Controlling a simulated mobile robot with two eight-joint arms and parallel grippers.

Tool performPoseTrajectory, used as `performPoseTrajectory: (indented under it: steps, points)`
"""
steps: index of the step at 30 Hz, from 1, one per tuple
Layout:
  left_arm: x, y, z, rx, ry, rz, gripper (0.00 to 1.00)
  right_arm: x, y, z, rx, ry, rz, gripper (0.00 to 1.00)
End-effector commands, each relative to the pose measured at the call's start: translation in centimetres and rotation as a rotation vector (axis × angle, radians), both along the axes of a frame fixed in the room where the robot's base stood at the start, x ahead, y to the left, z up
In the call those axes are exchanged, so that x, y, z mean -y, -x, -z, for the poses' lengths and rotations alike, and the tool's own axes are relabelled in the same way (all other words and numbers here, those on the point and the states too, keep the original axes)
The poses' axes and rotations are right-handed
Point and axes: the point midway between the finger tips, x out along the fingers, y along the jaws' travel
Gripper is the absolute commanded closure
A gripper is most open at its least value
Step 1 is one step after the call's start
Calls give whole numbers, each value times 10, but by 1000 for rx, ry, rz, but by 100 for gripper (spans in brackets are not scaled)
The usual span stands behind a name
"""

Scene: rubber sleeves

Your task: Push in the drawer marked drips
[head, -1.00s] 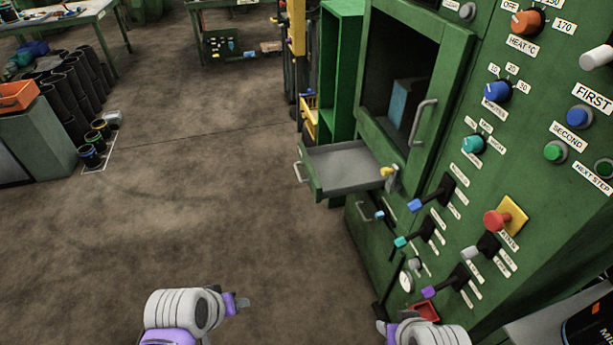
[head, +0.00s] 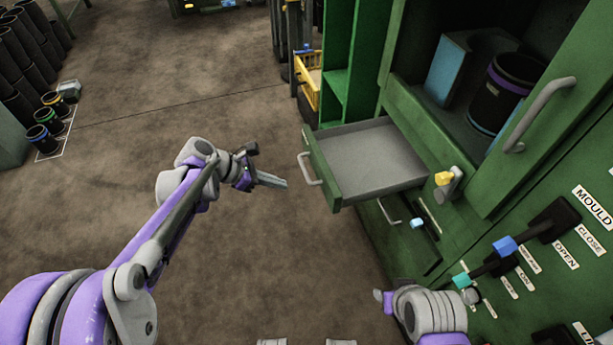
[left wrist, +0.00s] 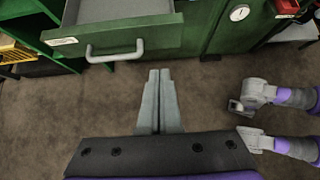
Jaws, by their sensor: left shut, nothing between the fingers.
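The green drawer (head: 365,160) is pulled out of the green machine, and its grey tray inside is empty. A grey bar handle (head: 310,169) is on its front. In the left wrist view the drawer front (left wrist: 150,40) has a white label at its left, too small to read, and the handle (left wrist: 115,52) lies ahead of the fingertips. My left gripper (head: 272,181) is shut and empty, left of the handle and apart from it. The left gripper also shows in the left wrist view (left wrist: 158,100). My right gripper (head: 385,300) is low, beside the machine; its fingers are unclear.
Above the drawer is an open cabinet with a black pot (head: 500,92) and a blue block (head: 447,70). A yellow-tipped lever (head: 446,183) stands at the drawer's right. Levers with blue and teal knobs line the panel.

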Motion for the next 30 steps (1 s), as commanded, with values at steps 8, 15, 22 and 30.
performPoseTrajectory:
  steps: [8, 15, 22, 30]
  points:
    - [30, -9, 29, -1, 1, 4, 100, 0, 0, 10, -4, 0, 0, 53]
    - [66, -20, 64, 0, 0, 4, 100, 0, -1, 22, -8, 0, 0, 53]
    - [97, -30, 67, 1, -1, 3, 100, 0, -2, 26, -9, 0, 0, 53]
    - [107, -34, 66, 2, -2, 2, 100, 0, -2, 27, -10, 0, 0, 53]
